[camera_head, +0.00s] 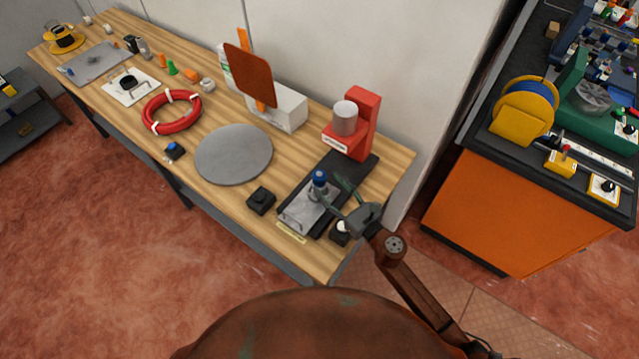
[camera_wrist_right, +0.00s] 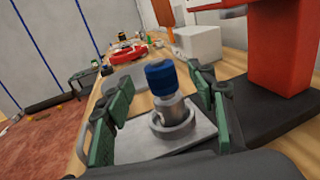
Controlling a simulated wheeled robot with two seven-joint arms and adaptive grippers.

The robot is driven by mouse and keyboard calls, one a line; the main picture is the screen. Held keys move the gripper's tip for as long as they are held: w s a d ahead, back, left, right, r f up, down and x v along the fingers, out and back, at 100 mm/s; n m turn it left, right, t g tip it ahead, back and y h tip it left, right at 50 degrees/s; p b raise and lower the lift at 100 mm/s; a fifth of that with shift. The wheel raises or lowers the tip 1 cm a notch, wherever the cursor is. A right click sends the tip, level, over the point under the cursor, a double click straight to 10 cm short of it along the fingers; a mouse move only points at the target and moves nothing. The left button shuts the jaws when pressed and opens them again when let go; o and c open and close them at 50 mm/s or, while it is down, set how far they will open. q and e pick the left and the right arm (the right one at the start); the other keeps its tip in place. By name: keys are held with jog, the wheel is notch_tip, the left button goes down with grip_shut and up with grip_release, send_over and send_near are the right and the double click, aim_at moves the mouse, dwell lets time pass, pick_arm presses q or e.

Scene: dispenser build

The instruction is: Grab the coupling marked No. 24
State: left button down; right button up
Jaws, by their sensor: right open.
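A coupling with a blue cap and a silver body (camera_head: 319,185) stands upright on a light metal plate (camera_head: 298,214) near the right end of the wooden table. No number on it is legible. In the right wrist view the coupling (camera_wrist_right: 162,78) sits in a round ring on the plate (camera_wrist_right: 140,143). My right gripper (camera_head: 331,191) comes in from the lower right and is open, its green fingers on either side of the coupling in the wrist view (camera_wrist_right: 165,88). I see no grip on it. My left gripper is not in view.
A red stand (camera_head: 363,122) with a grey cylinder is behind the coupling on the dark base. A black block (camera_head: 261,200) and a round grey disc (camera_head: 233,154) lie to the left. A small round-topped black piece (camera_head: 339,236) is near the table's front edge, close to my gripper.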

aim_at(324, 180)
jog(key=x, duration=0.5)
jog(key=shift+w+a, duration=0.15)
grip_shut()
dwell(0.5)
jog(key=shift+r, duration=0.1)
